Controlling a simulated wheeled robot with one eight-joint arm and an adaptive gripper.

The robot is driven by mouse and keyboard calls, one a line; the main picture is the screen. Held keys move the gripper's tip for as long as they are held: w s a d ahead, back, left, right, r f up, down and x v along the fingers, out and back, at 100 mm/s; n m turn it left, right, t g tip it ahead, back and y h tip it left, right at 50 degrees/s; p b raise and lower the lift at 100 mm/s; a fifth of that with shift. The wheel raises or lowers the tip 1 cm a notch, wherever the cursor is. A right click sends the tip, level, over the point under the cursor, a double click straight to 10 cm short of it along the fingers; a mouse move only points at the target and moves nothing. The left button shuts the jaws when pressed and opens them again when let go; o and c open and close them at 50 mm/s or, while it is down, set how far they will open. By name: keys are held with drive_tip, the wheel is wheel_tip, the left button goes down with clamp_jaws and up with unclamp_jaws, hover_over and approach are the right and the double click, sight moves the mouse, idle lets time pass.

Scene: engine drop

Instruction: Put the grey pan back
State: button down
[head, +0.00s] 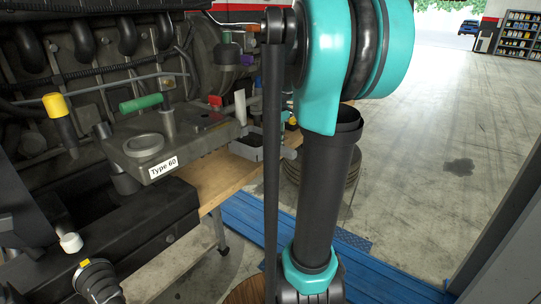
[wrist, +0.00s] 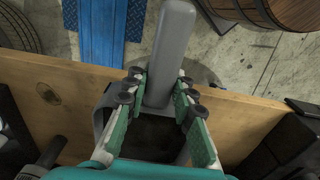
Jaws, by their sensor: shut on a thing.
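The grey pan shows in the wrist view, with its thick handle (wrist: 169,55) pointing up the picture, past the edge of the wooden bench (wrist: 240,115). My gripper (wrist: 157,97) has its green fingers on both sides of the handle's base and is shut on it. The pan's walls (wrist: 101,117) show around a dark inside below the fingers, partly hidden by my gripper. In the head view the grey pan (head: 246,149) shows at the bench edge, partly covered by my arm. I cannot tell whether it touches the bench top.
A blue platform (wrist: 108,30), a tyre (wrist: 14,32) and a wooden barrel (wrist: 248,10) are beyond the bench edge. Dark blocks (wrist: 286,150) stand at the bench's right. Open floor lies right.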

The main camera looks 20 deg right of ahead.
drive_tip(key=shift+w+a, duration=0.5)
drive_tip(key=shift+w, duration=0.25)
drive_tip(key=shift+w+a+f, duration=0.1)
drive_tip(key=shift+w+f, duration=0.05)
drive_tip(key=shift+f, duration=0.75)
drive_tip(key=shift+w+a+f, duration=0.1)
drive_tip(key=shift+f, duration=0.75)
drive_tip(key=shift+f, duration=0.1)
drive_tip(key=c, duration=1.3)
unclamp_jaws()
wheel_tip(320, 180, up, 12)
drive_tip(key=shift+d+r, duration=0.1)
drive_tip(key=shift+r, duration=0.05)
